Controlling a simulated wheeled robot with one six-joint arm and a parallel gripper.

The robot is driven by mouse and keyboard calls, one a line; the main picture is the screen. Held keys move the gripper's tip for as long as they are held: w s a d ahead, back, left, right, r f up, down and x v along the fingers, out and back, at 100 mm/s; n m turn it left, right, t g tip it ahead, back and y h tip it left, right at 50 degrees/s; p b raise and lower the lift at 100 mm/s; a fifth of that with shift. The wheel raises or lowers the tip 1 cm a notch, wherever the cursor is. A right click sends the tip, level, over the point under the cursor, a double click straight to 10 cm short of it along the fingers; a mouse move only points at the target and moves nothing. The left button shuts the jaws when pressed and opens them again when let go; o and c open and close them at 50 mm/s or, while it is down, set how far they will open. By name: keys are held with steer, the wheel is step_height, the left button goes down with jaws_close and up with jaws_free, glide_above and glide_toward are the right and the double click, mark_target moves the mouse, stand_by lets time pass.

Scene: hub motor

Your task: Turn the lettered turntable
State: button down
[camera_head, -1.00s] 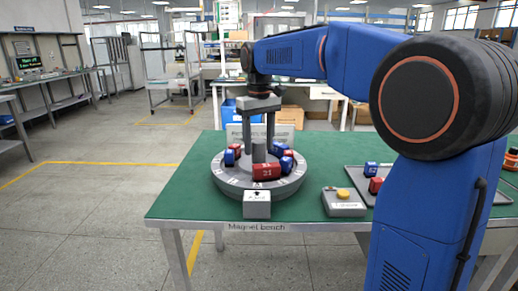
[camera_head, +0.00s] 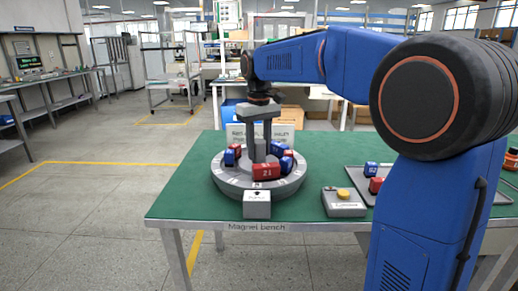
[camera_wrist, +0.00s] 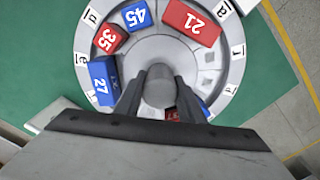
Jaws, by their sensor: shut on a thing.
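The grey round turntable (camera_head: 228,183) sits on the green bench, with letter tags on its rim (camera_wrist: 239,50). Tags including d, e and a show in the wrist view. Numbered blocks stand on it: a red 21 (camera_wrist: 192,22), a blue 45 (camera_wrist: 137,16), a red 35 (camera_wrist: 107,40) and a blue 27 (camera_wrist: 103,82). More blocks are partly hidden behind my fingers. My gripper (camera_head: 258,153) points down at the centre, shut on the grey centre knob (camera_wrist: 160,84), one finger on each side. A grey block with an arrow label (camera_head: 257,206) stands at the turntable's front.
A grey box with a yellow button (camera_head: 343,194) stands to the right. Behind it a grey tray (camera_head: 355,176) holds a blue block (camera_head: 371,169) and a red block (camera_head: 376,185). A pale panel stands behind the turntable. The bench's left side is clear.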

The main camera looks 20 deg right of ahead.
steer(key=shift+m, duration=8.9)
steer(key=c, duration=1.2)
jaws_free()
